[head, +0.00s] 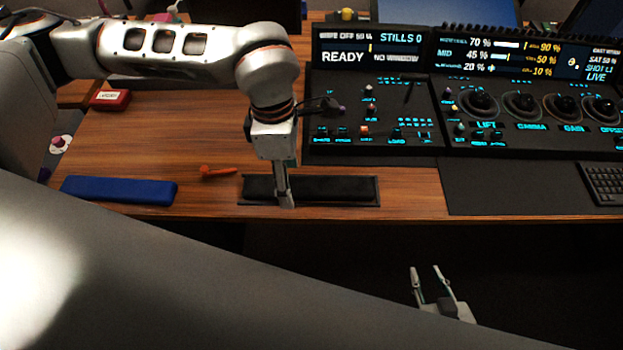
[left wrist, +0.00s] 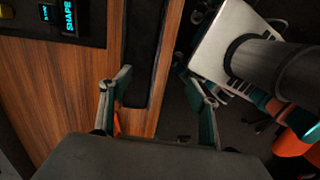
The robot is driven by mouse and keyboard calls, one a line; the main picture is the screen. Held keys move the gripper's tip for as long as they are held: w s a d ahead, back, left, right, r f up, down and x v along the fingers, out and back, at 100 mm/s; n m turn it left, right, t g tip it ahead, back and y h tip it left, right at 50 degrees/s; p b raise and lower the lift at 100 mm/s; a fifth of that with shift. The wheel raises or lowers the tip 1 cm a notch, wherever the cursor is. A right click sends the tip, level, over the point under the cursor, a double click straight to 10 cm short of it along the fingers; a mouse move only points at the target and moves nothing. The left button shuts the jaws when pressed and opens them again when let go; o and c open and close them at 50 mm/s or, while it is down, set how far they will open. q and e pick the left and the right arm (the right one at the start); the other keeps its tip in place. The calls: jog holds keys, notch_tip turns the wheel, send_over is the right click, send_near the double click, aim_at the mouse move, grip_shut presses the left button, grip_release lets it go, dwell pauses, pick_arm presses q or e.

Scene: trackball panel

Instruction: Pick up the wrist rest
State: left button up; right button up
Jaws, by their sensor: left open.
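A long black padded bar (head: 335,187), which looks like the wrist rest, lies in a thin dark frame (head: 372,204) near the desk's front edge. A plain blue bar (head: 118,190) lies further left. My left gripper (head: 285,200) points down over the black bar, left of its middle; contact cannot be told. In the left wrist view the left gripper (left wrist: 162,90) has its fingers apart and empty, with the black bar (left wrist: 143,50) running ahead between them. My right gripper (head: 425,270) is open and empty, low in front of the desk.
A small orange-red item (head: 217,171) lies between the two bars. A control panel (head: 480,120) with trackballs and lit screens stands behind and to the right. A keyboard (head: 605,183) is at far right, a red box (head: 110,100) at the back left.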

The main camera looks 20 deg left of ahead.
aim_at(308, 189)
pick_arm(q)
jog(key=w+a, duration=0.1)
jog(key=w+a+y, duration=0.1)
jog(key=shift+w+a+r+t, duration=0.15)
jog(key=shift+a+t, duration=0.25)
jog(key=shift+w+a+f, duration=0.1)
jog(key=shift+f, duration=0.2)
notch_tip(308, 189, down, 7)
jog(key=c, duration=1.3)
